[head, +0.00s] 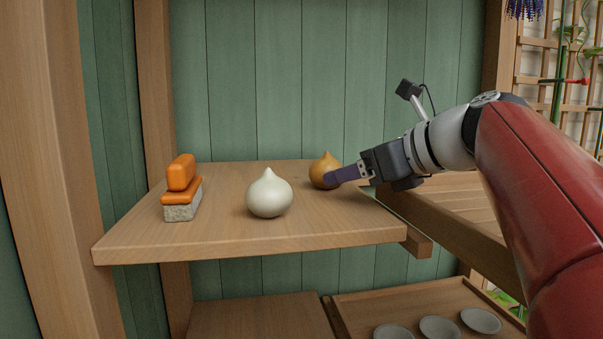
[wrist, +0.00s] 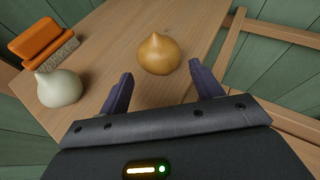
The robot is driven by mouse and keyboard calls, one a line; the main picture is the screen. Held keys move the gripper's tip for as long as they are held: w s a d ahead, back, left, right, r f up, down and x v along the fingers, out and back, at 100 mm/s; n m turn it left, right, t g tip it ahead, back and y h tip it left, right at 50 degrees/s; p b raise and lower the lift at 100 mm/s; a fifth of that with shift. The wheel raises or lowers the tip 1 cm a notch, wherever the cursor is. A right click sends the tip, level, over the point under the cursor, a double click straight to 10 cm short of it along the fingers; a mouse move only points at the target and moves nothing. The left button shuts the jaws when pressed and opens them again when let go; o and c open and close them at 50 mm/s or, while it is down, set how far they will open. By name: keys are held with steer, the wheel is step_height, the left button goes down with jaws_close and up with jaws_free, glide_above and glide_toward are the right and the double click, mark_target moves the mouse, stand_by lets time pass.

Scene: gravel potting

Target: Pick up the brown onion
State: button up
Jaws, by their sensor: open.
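The brown onion (head: 322,167) stands on the wooden shelf (head: 150,240) near its back right part. It is round with a pointed top, and my gripper partly covers its right side in the head view. In the wrist view the brown onion (wrist: 158,54) lies ahead of and between the two fingers, whole and apart from them. My gripper (head: 335,176) reaches in from the right, low over the shelf. Its fingers also show in the wrist view (wrist: 162,85), spread wide with nothing between the tips.
A white onion (head: 269,194) stands left of the brown onion, nearer the shelf's front. An orange-handled brush (head: 182,187) with a pale block is at the left. A wooden post (head: 155,110) and green plank wall bound the shelf. Several grey saucers (head: 440,327) lie below.

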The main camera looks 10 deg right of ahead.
mark_target(334, 191)
steer(key=x, duration=0.4)
steer(key=shift+w+a+f, duration=0.15)
steer(key=shift+c, duration=0.4)
steer(key=c, duration=0.7)
